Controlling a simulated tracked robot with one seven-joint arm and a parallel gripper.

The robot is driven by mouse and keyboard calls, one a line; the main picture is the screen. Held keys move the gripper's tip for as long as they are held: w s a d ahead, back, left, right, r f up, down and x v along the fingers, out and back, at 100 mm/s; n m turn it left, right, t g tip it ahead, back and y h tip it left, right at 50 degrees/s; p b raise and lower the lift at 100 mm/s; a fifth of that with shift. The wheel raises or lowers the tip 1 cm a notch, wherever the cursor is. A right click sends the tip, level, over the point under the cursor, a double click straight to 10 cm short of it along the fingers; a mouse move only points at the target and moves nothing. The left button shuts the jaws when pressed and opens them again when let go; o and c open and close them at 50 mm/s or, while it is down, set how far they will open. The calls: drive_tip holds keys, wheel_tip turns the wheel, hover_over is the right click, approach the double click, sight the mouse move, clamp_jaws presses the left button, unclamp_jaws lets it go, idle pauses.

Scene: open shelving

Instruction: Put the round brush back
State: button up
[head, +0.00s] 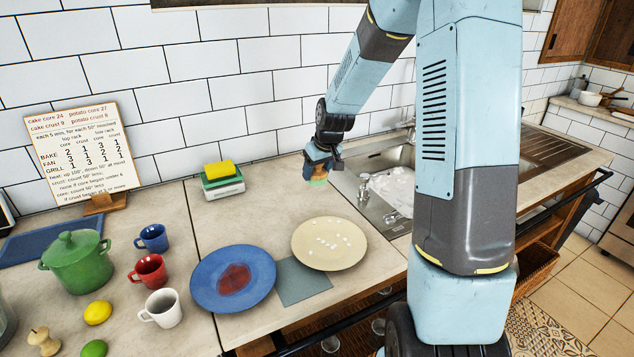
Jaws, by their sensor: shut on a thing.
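My gripper (321,163) is above the counter, left of the sink, pointing down. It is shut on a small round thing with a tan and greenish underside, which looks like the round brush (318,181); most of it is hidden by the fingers. It seems to hang above the counter, beyond the cream plate; the exact gap cannot be told. The cream plate (329,244) has small white bits on it. The blue plate (233,278) has a dark red stain.
A yellow sponge (219,169) sits on a green and white stack (222,185) left of my gripper. The sink (385,165) holds white foam. A grey cloth (303,281) lies between the plates. Mugs, a green pot (76,262) and a sign (80,148) stand left.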

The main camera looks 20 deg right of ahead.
sight(316, 173)
drive_tip(key=shift+w+d+f, duration=0.1)
drive_tip(key=shift+w+f, duration=0.95)
drive_tip(key=shift+f, duration=1.75)
drive_tip(key=o, duration=1.2)
drive_tip(key=shift+r, duration=0.1)
